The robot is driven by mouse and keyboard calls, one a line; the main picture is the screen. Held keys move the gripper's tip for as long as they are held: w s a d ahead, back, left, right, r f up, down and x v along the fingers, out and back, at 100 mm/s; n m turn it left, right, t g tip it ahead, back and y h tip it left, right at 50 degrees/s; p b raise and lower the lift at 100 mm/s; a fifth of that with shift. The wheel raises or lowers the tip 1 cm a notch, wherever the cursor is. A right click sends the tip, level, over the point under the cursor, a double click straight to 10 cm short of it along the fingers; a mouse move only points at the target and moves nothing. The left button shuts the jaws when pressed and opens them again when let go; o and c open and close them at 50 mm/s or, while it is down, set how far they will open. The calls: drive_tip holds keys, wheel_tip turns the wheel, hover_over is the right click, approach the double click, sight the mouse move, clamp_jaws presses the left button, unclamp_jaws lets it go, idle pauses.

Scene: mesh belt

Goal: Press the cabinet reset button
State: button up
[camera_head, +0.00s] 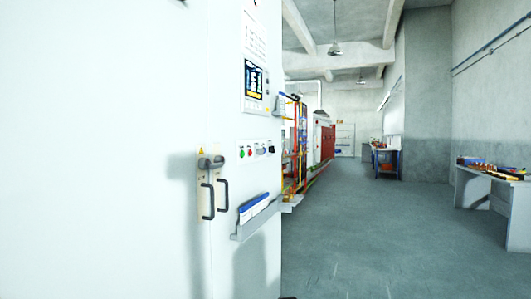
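A large white cabinet (95,150) fills the left side of the head view, very close to me. Its narrow control face on the right carries a row of small round controls. A green button (242,154) and a red button (250,152) show there, with darker controls to their right. I cannot read any label, so I cannot tell which is the reset button. A lit display (254,79) sits above the row. Two dark handles (208,200) are below left, under a grey latch (210,162). My gripper is not in view.
A grey shelf with blue-and-white booklets (258,210) juts out below the controls. The grey floor (380,240) to the right is clear. A workbench (490,185) with small items stands at the right wall, and another bench (385,160) is farther back. Red and yellow machinery (310,140) lies beyond the cabinet.

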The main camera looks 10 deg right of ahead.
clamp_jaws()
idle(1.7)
